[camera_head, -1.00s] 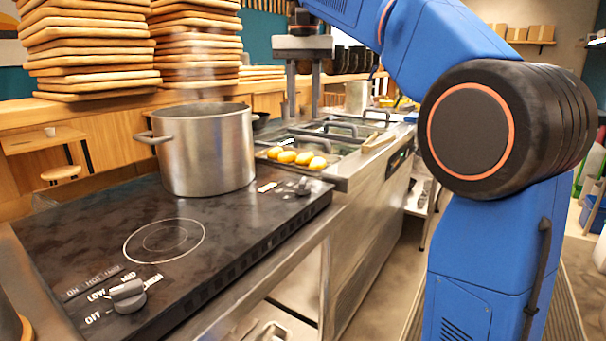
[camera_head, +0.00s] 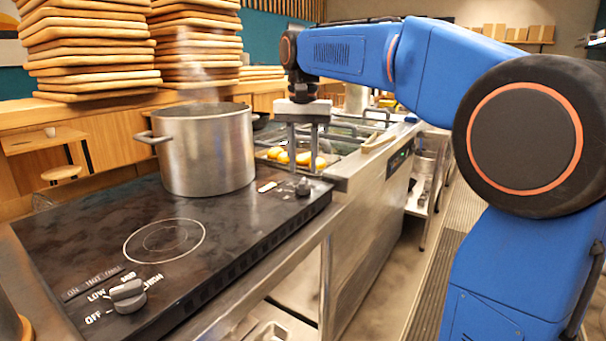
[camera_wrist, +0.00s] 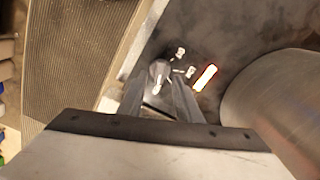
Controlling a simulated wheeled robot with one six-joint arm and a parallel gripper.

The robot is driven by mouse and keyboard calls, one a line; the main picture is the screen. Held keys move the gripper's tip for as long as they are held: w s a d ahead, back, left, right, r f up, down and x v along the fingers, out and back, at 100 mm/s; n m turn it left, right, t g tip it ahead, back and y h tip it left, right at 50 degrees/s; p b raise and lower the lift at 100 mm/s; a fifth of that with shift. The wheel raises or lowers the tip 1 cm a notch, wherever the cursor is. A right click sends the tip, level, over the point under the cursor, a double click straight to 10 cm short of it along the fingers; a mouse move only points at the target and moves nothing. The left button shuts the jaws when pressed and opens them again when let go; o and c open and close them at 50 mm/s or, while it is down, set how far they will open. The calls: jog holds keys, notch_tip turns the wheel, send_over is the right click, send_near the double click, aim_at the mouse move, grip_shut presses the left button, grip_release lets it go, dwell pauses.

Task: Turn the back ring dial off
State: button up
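The back ring dial (camera_head: 303,187) is a small dark knob at the far right corner of the black cooktop (camera_head: 90,235), beside the pot. It also shows in the wrist view (camera_wrist: 160,70), with white marks around it. Its exact setting is too small to read. My gripper (camera_head: 302,168) points down just above the dial with its two fingers apart and nothing between them. In the wrist view my gripper's fingers (camera_wrist: 158,90) frame the dial from either side. I cannot tell whether they touch it.
A large steaming metal pot (camera_head: 207,150) stands on the back ring, close left of my gripper. The front dial (camera_head: 128,296) and empty front ring (camera_head: 165,240) are nearer. Behind is a fryer counter (camera_head: 345,175) with yellow food (camera_head: 285,157). Stacked wooden boards (camera_head: 90,45) stand behind.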

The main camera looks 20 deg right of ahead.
aim_at(303, 180)
jog(key=shift+f, duration=1.7)
jog(key=shift+c, duration=0.7)
grip_shut()
